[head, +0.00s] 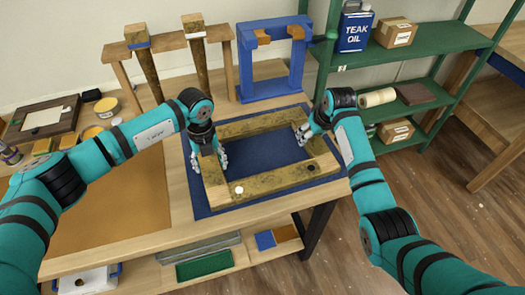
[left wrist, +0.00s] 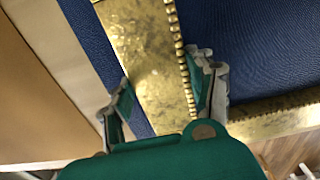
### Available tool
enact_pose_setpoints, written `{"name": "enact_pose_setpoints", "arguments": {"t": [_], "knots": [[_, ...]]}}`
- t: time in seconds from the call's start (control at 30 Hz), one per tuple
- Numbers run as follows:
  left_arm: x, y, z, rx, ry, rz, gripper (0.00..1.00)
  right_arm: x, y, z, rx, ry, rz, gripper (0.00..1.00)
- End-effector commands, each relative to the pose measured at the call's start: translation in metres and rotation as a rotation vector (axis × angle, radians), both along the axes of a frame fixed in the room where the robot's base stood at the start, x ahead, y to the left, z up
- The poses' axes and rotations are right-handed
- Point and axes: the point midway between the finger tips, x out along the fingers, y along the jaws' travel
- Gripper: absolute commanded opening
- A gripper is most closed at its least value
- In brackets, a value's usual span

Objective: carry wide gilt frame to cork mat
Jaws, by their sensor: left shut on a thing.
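The wide gilt frame (head: 270,186) lies flat over a dark blue mat (head: 264,151) on the table; I cannot tell if it touches it. My left gripper (head: 209,167) is shut on the frame's left rail. In the left wrist view, the fingers of this gripper (left wrist: 165,95) stand on both sides of the gilt rail (left wrist: 150,55). My right gripper (head: 302,134) is at the frame's right rail; its grip is too small to make out. The cork mat (head: 115,205), brown and bare, lies on the table to the left, partly hidden by my left arm.
A blue stand (head: 245,60) and a wooden rack (head: 117,58) stand behind the frame. A tray (head: 42,118) and small tins crowd the table's back left. Green shelves (head: 440,42) with a blue teak oil can (head: 355,32) and boxes stand at the right.

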Motion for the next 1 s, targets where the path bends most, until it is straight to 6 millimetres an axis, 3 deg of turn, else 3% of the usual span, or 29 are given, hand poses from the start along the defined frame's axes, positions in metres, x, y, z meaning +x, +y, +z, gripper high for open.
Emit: {"name": "enact_pose_setpoints", "arguments": {"t": [0.37, 0.8, 1.0], "knots": [[0.001, 0.000, 0.005, -0.001, -0.003, 0.000, 0.00, 0.001, 0.000, 0.005, -0.001, -0.002, 0.001, 0.00], [0.001, 0.000, 0.048, -0.001, -0.001, 0.000, 0.00, 0.000, 0.000, 0.048, -0.001, -0.002, 0.001, 0.00], [0.001, 0.000, 0.052, -0.001, -0.001, 0.000, 0.00, 0.000, 0.000, 0.052, -0.001, -0.001, 0.001, 0.00]]}}
